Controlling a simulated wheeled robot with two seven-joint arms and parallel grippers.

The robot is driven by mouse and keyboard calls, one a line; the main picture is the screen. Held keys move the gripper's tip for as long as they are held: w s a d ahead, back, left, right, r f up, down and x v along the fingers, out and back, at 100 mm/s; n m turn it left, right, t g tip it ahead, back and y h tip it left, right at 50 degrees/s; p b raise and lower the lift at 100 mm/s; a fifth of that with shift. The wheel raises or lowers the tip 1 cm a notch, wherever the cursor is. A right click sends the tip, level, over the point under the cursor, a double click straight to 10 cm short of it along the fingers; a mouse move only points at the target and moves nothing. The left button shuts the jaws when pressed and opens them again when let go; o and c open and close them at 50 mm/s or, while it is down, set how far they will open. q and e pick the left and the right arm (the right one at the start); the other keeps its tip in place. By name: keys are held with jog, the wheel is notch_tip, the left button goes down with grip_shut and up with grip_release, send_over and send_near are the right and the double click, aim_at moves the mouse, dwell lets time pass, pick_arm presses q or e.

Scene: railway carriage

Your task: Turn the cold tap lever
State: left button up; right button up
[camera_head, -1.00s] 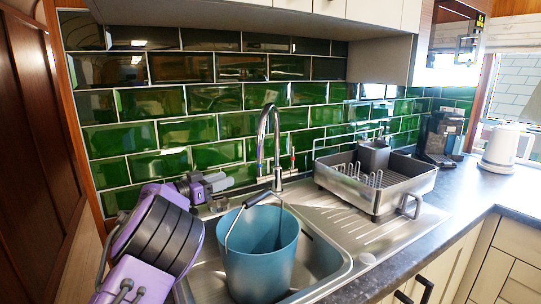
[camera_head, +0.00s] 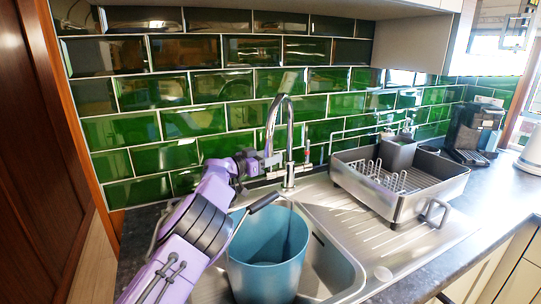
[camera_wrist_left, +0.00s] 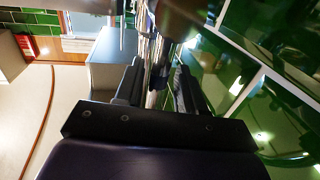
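The chrome tap (camera_head: 288,140) stands behind the sink with a tall curved spout. A lever with a red mark (camera_head: 307,152) is on its right side. The cold lever (camera_head: 268,149), with a bluish mark, is on its left side and is partly hidden by my left gripper. My left gripper (camera_head: 262,164) is at the tap's left side, close to this lever. In the left wrist view its two dark fingers (camera_wrist_left: 160,88) are apart, with chrome tap parts between and beyond them. I cannot tell whether they touch the lever. My right gripper is out of view.
A blue bucket (camera_head: 267,252) with a raised handle stands in the sink (camera_head: 345,262), below my left arm. A metal dish rack (camera_head: 425,202) is on the drainer to the right. The green tiled wall (camera_head: 160,130) is close behind the tap. A coffee machine (camera_head: 474,130) stands farther right.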

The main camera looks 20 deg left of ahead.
pick_arm(q)
jog(key=shift+s+r, duration=0.25)
jog(key=shift+r, duration=0.05)
jog(key=shift+w+f, duration=0.1)
grip_shut()
jog(key=m+b, duration=0.2)
jog(key=s+d+m+b, duration=0.1)
jog(key=m+b, duration=0.1)
jog(key=s+d+f+m+h+b, duration=0.1)
jog(key=m+b, duration=0.1)
jog(key=shift+s+d+t+b, duration=0.1)
jog(key=shift+d+t+b, duration=0.15)
jog(key=shift+t+b, duration=0.05)
grip_release()
jog(key=shift+r, duration=0.1)
